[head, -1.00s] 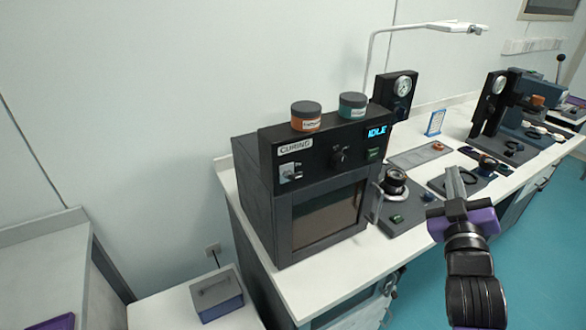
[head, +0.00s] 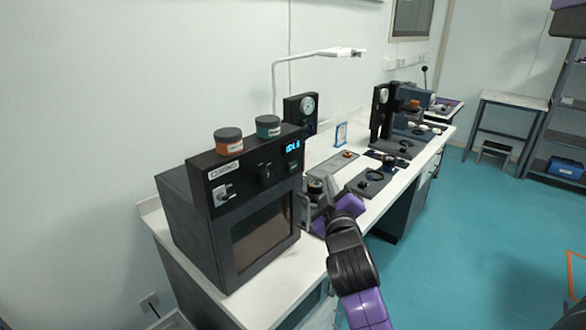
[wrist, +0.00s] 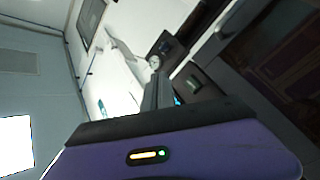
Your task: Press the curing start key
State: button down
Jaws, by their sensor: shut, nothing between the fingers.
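The dark curing oven (head: 245,215) stands on the white bench with its glazed door shut. Its top panel carries a lit blue display, partly cut off in shape but like "IDLE" (head: 293,147), a knob (head: 265,173) and a small green key (head: 294,167) at the right end. The key also shows, dark green, in the wrist view (wrist: 193,84). My gripper (head: 306,196) is shut and empty. Its grey fingers (wrist: 156,90) point toward the oven's right front, a little below and right of the key in the head view. I cannot tell the exact gap; no contact is visible.
Two jars, orange-labelled (head: 228,141) and teal-labelled (head: 268,127), stand on the oven. A lamp arm (head: 345,51) and a gauge post (head: 301,113) are behind. Other instruments line the bench to the right.

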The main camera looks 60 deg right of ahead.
jog(key=w+d+b, duration=0.2)
jog(key=w, duration=0.5)
jog(key=shift+w, duration=0.4)
jog(key=shift+w, duration=0.15)
dwell(1.7)
jog(key=shift+w, duration=0.25)
jog(key=shift+w+d+b, duration=0.15)
jog(key=shift+w+b, duration=0.2)
jog(key=shift+w, duration=0.05)
dwell(0.6)
jog(key=shift+s, duration=0.2)
jog(key=shift+s+a+p, duration=0.2)
jog(key=shift+s+p, duration=0.15)
jog(key=shift+s, duration=0.25)
jog(key=s+p, duration=0.1)
jog(key=s, duration=0.1)
jog(key=s+a, duration=0.1)
jog(key=s, duration=0.2)
jog(key=shift+a+p, duration=0.1)
jog(key=shift+p, duration=0.25)
